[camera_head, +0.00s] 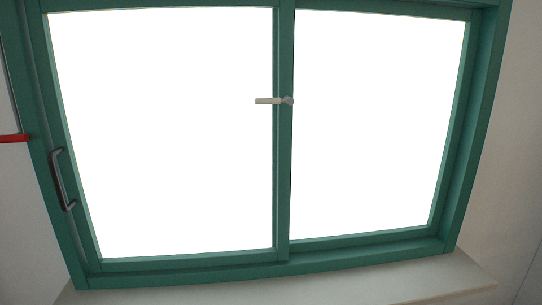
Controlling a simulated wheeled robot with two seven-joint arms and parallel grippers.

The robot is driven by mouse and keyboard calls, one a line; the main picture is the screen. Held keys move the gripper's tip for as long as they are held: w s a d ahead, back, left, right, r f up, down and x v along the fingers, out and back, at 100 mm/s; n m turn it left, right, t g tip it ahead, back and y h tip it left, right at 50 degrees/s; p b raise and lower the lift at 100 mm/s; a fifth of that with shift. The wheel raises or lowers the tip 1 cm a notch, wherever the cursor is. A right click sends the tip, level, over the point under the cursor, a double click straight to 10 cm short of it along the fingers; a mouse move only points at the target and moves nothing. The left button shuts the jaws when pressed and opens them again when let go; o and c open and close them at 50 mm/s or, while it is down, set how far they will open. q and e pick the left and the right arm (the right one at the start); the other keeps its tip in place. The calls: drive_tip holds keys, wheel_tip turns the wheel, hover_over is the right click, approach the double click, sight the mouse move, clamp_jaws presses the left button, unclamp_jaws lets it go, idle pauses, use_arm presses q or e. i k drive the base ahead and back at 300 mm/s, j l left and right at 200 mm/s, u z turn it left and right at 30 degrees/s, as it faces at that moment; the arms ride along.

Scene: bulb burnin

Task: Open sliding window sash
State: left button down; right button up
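A sliding window with a green frame (480,110) fills most of the head view. Its left sash (190,264) carries a dark pull handle (61,180) on its left stile. A small pale latch lever (268,101) lies horizontal at the meeting stile (284,180) in the middle. The left sash covers the left half of the frame, and the right pane (375,120) fills the right half. Both panes are bright white, and nothing shows behind them. Neither of my grippers is in view.
A pale window sill (300,291) runs below the frame. A red bar or rod (14,138) sticks in at the left edge, beside the frame. Plain wall (515,150) lies to the right. The space in front of the window looks clear.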

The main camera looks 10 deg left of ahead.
sight(36, 11)
drive_tip(key=u, duration=1.7)
drive_tip(key=k+l, duration=0.15)
drive_tip(key=l, duration=0.15)
drive_tip(key=k+l, duration=0.2)
drive_tip(key=l+u, duration=0.05)
drive_tip(key=l, duration=0.05)
